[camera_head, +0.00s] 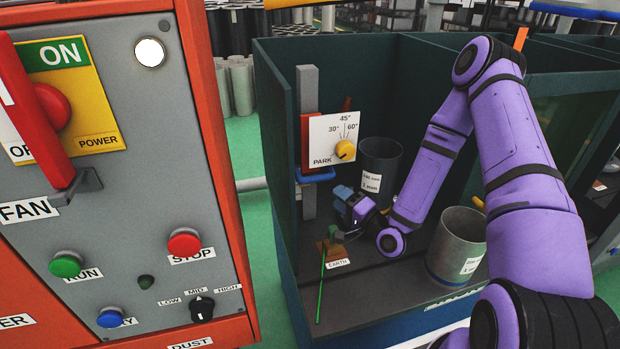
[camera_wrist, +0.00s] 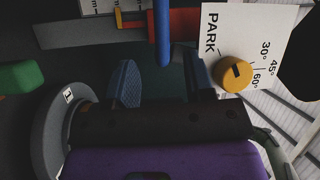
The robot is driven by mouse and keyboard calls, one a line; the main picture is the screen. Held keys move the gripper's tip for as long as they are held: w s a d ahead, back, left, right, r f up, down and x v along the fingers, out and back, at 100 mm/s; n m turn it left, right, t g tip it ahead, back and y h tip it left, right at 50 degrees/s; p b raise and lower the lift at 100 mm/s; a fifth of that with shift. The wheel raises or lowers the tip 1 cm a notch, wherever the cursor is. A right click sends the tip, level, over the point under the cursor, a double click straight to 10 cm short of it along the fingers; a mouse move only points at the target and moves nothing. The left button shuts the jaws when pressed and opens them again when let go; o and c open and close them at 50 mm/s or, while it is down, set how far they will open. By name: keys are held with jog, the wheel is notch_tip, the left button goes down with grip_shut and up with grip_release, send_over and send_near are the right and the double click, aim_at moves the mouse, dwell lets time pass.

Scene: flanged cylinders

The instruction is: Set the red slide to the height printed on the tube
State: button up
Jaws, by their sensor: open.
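The red slide (camera_head: 305,140) sits on an upright grey post (camera_head: 307,88), partly hidden behind the white dial plate; a blue bar (camera_head: 316,176) is at its lower end. In the wrist view, red (camera_wrist: 183,22) shows behind the blue bar (camera_wrist: 162,35), beside a marked scale (camera_wrist: 105,6). My gripper (camera_head: 342,198) is open, low in the bin near the post. In the wrist view its fingertips (camera_wrist: 160,78) stand either side of the bar's line; I cannot tell contact. A dark tube (camera_head: 381,155) and a grey tube (camera_head: 457,242) carry labels too small to read.
The white dial plate (camera_head: 322,128) with a yellow knob (camera_head: 345,150) is close to my gripper. An EARTH label (camera_head: 338,264) and green cable (camera_head: 322,290) lie on the bin floor. The bin's dark walls (camera_head: 276,125) surround this space; a control panel (camera_head: 140,200) stands at left.

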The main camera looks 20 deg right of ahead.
aim_at(316, 178)
jog(key=shift+m+t+h, duration=0.3)
jog(key=shift+m+t, duration=0.3)
jog(key=shift+m, duration=0.3)
jog(key=x, duration=1)
jog(key=shift+w+a+f, duration=0.1)
jog(key=shift+a+f, duration=0.1)
jog(key=shift+a, duration=0.05)
jog(key=shift+c, duration=0.4)
grip_shut()
